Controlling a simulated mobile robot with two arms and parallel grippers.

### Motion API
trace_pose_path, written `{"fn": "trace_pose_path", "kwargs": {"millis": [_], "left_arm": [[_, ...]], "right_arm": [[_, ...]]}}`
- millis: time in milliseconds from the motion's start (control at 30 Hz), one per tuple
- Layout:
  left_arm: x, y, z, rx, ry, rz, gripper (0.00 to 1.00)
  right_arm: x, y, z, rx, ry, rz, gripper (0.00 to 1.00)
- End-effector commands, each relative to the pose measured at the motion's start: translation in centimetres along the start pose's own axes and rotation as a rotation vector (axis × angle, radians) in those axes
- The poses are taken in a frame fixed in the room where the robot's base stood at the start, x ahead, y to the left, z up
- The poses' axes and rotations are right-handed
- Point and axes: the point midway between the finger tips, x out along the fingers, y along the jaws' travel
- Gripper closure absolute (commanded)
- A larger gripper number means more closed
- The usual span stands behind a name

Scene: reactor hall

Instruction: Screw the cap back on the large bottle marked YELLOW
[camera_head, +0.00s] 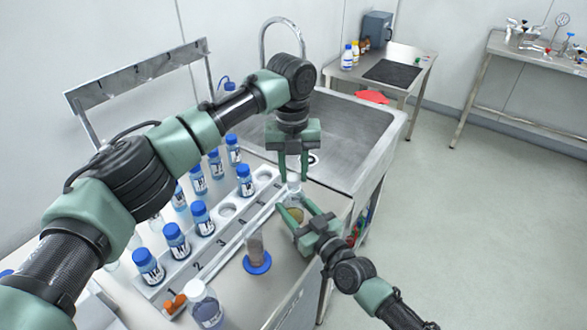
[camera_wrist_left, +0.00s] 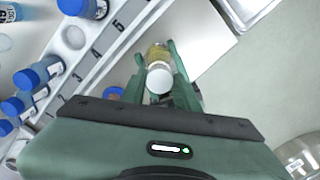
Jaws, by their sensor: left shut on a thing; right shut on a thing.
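A bottle with yellow-brown content (camera_head: 297,214) stands at the right front edge of the bench, in the jaws of my right gripper (camera_head: 293,216). It also shows in the left wrist view (camera_wrist_left: 157,53); no marking on it is readable. My left gripper (camera_head: 292,178) comes down from above and is shut on a white cap (camera_head: 293,187). The cap also shows in the left wrist view (camera_wrist_left: 160,79). It is over the bottle's mouth; I cannot tell whether it touches the neck.
A numbered white rack (camera_head: 222,235) with several blue-capped bottles stands left of the grippers. A cylinder on a blue base (camera_head: 257,262) and a white-capped bottle (camera_head: 206,308) stand nearer. The sink (camera_head: 345,145) lies behind.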

Motion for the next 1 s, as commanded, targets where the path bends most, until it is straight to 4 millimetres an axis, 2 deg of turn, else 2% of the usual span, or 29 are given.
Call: {"fn": "trace_pose_path", "kwargs": {"millis": [1000], "left_arm": [[1.1, 0.0, 0.0, 0.014, 0.000, 0.001, 1.00]], "right_arm": [[0.0, 0.0, 0.0, 0.000, 0.000, 0.000, 1.00]]}}
